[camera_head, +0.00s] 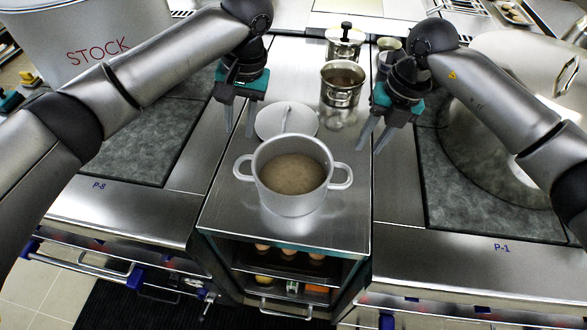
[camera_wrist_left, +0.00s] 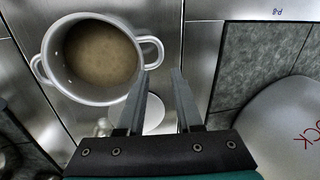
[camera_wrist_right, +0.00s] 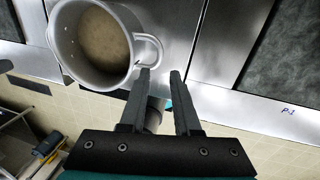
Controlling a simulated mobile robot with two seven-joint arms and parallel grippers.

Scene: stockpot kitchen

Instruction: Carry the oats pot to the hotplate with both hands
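The oats pot (camera_head: 292,193) is a light grey two-handled pot with brownish oats, upright on the steel counter between the two hob areas. It also shows in the left wrist view (camera_wrist_left: 62,88) and the right wrist view (camera_wrist_right: 66,46). My left gripper (camera_head: 239,131) is open and empty, above the counter behind and left of the pot. My right gripper (camera_head: 373,145) is open and empty, behind and right of the pot. Neither touches the handles. Dark plates marked P-8 (camera_head: 130,160) and P-1 (camera_head: 438,200) lie left and right; I cannot tell which is the hotplate meant.
A lid (camera_head: 272,121) lies behind the pot. Smaller steel pots (camera_head: 342,92) (camera_head: 345,36) stand farther back. A large STOCK pot (camera_head: 75,45) stands on the left plate and a big steel vessel (camera_head: 505,125) on the right. The left plate's front is clear.

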